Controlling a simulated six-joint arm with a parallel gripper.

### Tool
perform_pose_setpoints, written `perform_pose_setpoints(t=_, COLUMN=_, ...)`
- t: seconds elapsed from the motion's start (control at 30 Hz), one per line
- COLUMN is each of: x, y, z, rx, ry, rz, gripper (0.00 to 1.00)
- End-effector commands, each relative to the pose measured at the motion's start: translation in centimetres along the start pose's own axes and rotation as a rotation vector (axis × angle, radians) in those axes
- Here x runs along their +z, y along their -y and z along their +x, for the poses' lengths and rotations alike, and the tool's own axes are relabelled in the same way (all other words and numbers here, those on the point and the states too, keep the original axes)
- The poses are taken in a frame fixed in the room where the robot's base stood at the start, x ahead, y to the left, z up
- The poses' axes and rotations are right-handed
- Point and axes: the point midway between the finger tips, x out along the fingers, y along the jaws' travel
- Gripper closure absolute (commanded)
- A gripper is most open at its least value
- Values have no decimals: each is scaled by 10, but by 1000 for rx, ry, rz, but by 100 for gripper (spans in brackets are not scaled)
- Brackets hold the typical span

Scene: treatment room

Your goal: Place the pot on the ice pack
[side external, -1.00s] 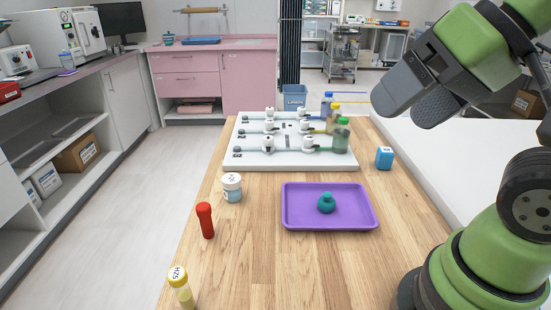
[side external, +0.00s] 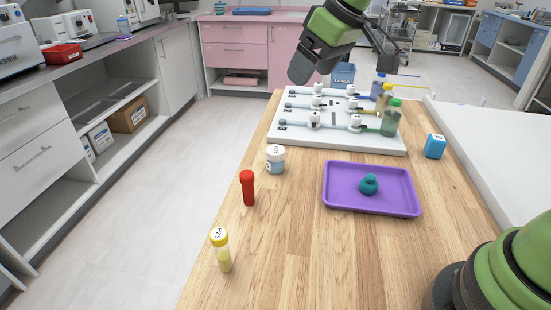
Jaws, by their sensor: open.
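A small pot (side external: 275,159) with a white lid and a pale blue body stands upright on the wooden table, left of a purple tray (side external: 342,205). A teal rounded object with a knob (side external: 369,185) sits in the tray. A small blue block (side external: 435,146) with a pale label stands at the table's right side. I cannot tell for sure which of these two is the ice pack. My gripper (side external: 302,68) is open and empty, high at the top of the view, above and apart from the pot.
A red-capped tube (side external: 248,188) and a yellow-capped vial (side external: 221,250) stand at the table's left edge. A white board (side external: 340,138) with valves and several bottles fills the back. Bare wood lies in front of the tray.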

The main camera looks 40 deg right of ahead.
Motion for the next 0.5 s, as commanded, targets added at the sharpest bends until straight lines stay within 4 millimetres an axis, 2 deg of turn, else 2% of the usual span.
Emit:
perform_pose_setpoints(t=0.03, x=-4, y=-7, z=26, rx=-9, ry=22, rz=-38, gripper=21)
perform_pose_setpoints(t=0.2, x=-9, y=-25, z=95, rx=-33, ry=58, rz=-177, gripper=21)
perform_pose_setpoints(t=0.33, x=-6, y=-33, z=131, rx=-47, ry=74, rz=-249, gripper=21)
perform_pose_setpoints(t=0.5, x=-1, y=-36, z=154, rx=-56, ry=82, rz=-289, gripper=21)
